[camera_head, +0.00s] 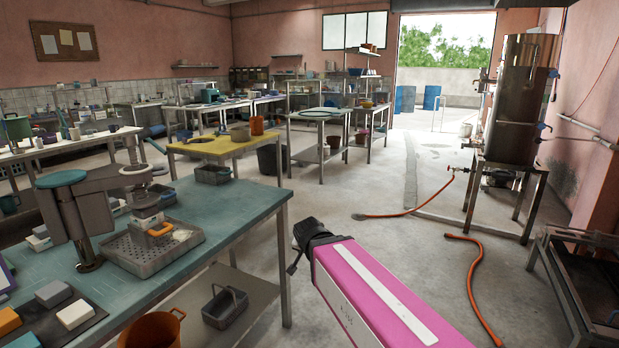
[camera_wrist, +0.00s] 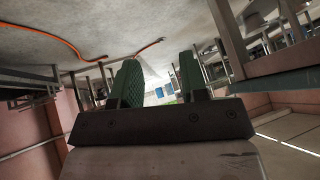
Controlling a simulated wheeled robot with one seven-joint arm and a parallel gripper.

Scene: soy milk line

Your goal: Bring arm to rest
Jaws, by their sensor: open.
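My gripper shows in the wrist view (camera_wrist: 158,82) as two green textured fingers on a dark plate. The fingers stand wide apart with nothing between them, so it is open and empty. In the head view my pink arm reaches forward from the lower right, over the floor to the right of the near table. My gripper (camera_head: 297,250) is at the arm's far end, dark and small, clear of the table. Its fingers are hard to make out there.
A teal-topped table (camera_head: 235,208) with a grey basket tray (camera_head: 140,258) and a bench device stands at the left. An orange bucket (camera_head: 152,330) is below. Orange hoses (camera_head: 466,275) lie on the floor near a steel tank (camera_head: 527,80). The middle floor is open toward the doorway.

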